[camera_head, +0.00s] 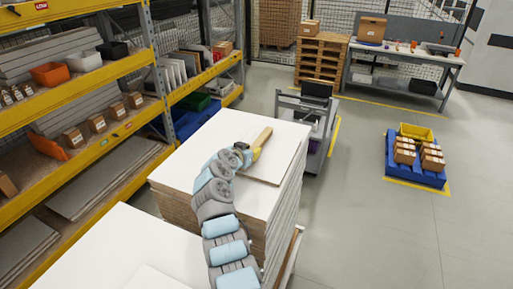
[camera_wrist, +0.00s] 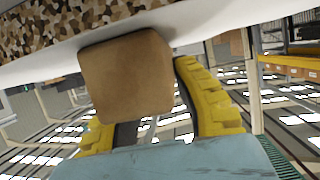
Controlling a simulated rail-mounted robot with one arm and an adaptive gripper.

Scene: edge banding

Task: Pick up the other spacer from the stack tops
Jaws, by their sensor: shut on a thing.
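The spacer is a light brown wooden bar (camera_head: 263,137) over the top of the middle board stack (camera_head: 215,130). Its square brown end fills the middle of the wrist view (camera_wrist: 127,77). My gripper (camera_head: 254,154) is shut on the spacer near its end; the yellow fingers also show in the wrist view (camera_wrist: 150,115), one on each side of it. The spacer is close to the white board surface; I cannot tell whether it touches. A second white-topped stack (camera_head: 95,245) stands nearer, at lower left, with no spacer visible on it.
A yellow-and-grey shelf rack (camera_head: 60,190) with boards and boxes runs along the left. A grey cart (camera_head: 318,125) stands behind the stack. A blue pallet (camera_head: 392,165) with small cartons lies at right. A workbench (camera_head: 400,55) stands at the back. The right floor is mostly free.

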